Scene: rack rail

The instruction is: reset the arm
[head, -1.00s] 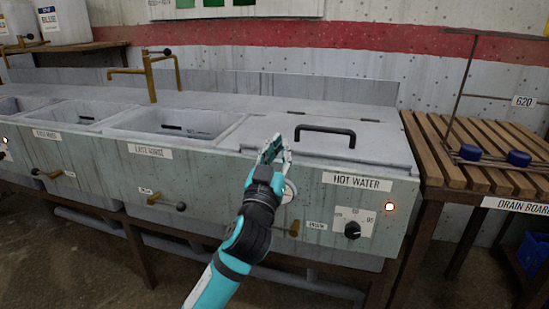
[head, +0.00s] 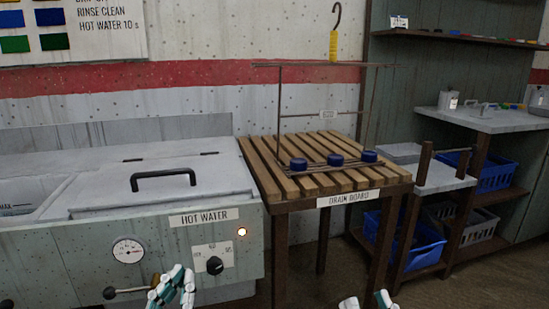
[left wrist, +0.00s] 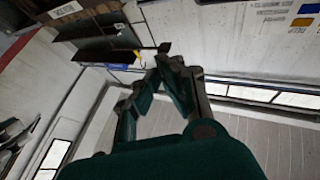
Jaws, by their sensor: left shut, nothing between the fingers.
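My left gripper (head: 172,287) is at the bottom edge of the head view, in front of the hot water unit (head: 85,248). It is shut and empty. In the left wrist view its fingers (left wrist: 160,75) come together at the tips with nothing between them. My right gripper (head: 366,302) just shows at the bottom edge, right of centre. Its two fingertips stand apart, with no object visible between them; the rest of it is out of frame.
The unit's lid (head: 160,178) is closed, its black handle (head: 163,181) on top. Blue baskets (head: 425,250) and shelves lie further right. A hook (head: 335,32) hangs above the rack.

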